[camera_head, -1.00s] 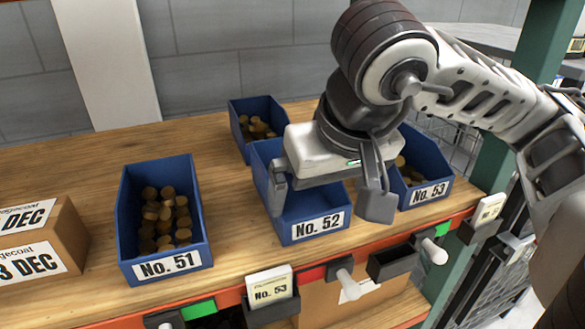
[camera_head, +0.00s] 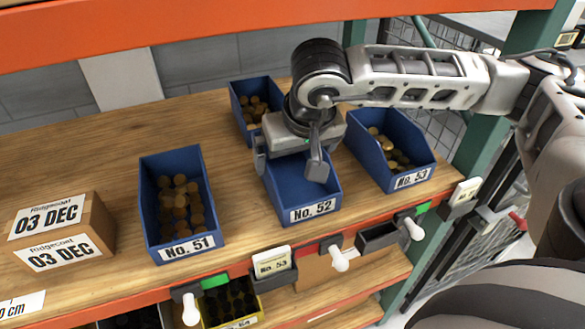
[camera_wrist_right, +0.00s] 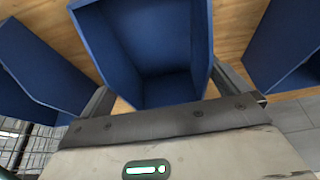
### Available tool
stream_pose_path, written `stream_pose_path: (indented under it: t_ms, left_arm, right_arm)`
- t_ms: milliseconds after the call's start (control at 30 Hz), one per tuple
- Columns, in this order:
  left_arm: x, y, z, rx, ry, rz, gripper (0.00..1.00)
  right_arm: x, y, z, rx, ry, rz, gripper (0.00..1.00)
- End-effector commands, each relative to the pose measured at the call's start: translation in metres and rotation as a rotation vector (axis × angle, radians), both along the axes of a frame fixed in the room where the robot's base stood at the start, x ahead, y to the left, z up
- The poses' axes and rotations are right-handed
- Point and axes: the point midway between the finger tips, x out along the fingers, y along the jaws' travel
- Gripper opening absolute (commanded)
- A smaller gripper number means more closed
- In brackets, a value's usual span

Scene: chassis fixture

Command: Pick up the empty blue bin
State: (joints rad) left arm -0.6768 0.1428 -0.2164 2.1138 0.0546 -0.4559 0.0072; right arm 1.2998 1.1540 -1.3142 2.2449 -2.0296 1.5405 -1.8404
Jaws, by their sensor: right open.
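The blue bin No. 52 (camera_head: 311,204) stands on the wooden shelf, its label facing the front edge. Its inside looks empty, and the bin also shows empty in the wrist view (camera_wrist_right: 150,50). My right gripper (camera_head: 290,166) is open over the rear part of this bin, pointing down. In the wrist view its two fingers (camera_wrist_right: 163,95) lie on either side of the bin's walls, and I cannot tell whether they touch. The gripper hides the bin's back edge in the head view. My left gripper is not in view.
Blue bins No. 51 (camera_head: 179,230) and No. 53 (camera_head: 410,170) and a rear bin (camera_head: 243,92) hold brown round pieces. A cardboard box (camera_head: 94,217) stands at left. An orange beam (camera_head: 200,28) crosses above. The shelf is clear between No. 51 and No. 52.

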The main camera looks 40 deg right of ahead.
Motion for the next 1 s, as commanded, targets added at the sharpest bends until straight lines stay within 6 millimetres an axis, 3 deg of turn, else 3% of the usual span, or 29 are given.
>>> stream_pose_path:
  t_ms: [200, 467, 600, 1000]
  left_arm:
    - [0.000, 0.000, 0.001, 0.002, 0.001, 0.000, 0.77]
    - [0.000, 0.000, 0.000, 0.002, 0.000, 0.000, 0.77]
    - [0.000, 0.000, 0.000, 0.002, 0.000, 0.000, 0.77]
    - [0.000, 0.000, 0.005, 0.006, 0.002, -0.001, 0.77]
  right_arm:
    - [0.010, -0.002, -0.027, 0.000, 0.002, 0.000, 1.00]
    - [0.012, -0.003, -0.030, 0.000, -0.001, 0.000, 1.00]
    - [0.012, -0.003, -0.030, 0.000, -0.001, 0.000, 0.69]
    - [0.012, -0.002, -0.021, 0.001, -0.002, 0.002, 0.70]
